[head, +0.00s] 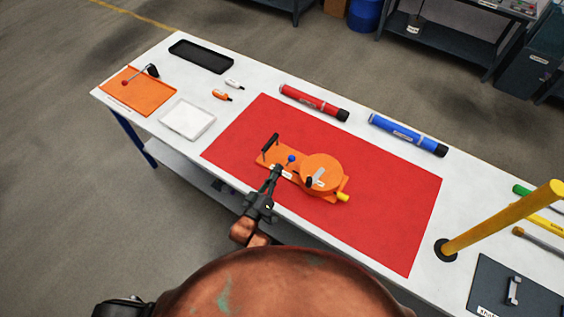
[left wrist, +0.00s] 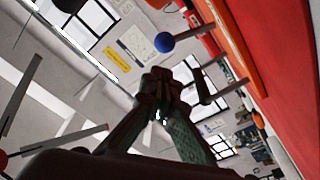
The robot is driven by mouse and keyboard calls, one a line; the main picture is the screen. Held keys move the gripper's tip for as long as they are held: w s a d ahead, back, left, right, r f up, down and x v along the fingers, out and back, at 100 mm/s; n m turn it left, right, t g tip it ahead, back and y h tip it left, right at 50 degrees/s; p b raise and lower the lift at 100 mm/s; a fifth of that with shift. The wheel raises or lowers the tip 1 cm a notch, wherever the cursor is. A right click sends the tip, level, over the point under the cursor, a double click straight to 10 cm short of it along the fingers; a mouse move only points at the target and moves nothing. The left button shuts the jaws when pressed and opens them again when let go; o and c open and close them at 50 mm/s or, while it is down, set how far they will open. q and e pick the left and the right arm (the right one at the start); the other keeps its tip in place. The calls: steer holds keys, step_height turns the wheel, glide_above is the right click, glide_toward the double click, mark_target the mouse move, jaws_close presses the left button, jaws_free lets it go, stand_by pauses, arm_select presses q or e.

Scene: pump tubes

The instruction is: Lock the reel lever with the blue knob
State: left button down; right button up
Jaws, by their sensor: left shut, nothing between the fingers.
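The orange reel pump (head: 322,172) sits on the red mat (head: 390,210), with a black handle at its left end and a yellow tip at its right. The blue knob (head: 291,159) stands up from its middle, on a thin lever. My left gripper (head: 277,170) is shut and empty, just in front and to the left of the knob. In the left wrist view the blue knob (left wrist: 165,42) is above the closed fingertips (left wrist: 160,82), and they look apart. The lever's exact angle is hard to tell. My right gripper is not in view.
Red (head: 314,102) and blue (head: 408,134) tubes lie behind the mat. A yellow post (head: 500,220) rises at the right. An orange tray (head: 139,91), white tray (head: 187,119) and black tray (head: 201,56) occupy the left end. The mat around the pump is clear.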

arm_select(q)
steer(key=v, duration=0.3)
steer(key=shift+s+p, duration=0.35)
steer(key=shift+p, duration=0.05)
steer(key=shift+a, duration=0.1)
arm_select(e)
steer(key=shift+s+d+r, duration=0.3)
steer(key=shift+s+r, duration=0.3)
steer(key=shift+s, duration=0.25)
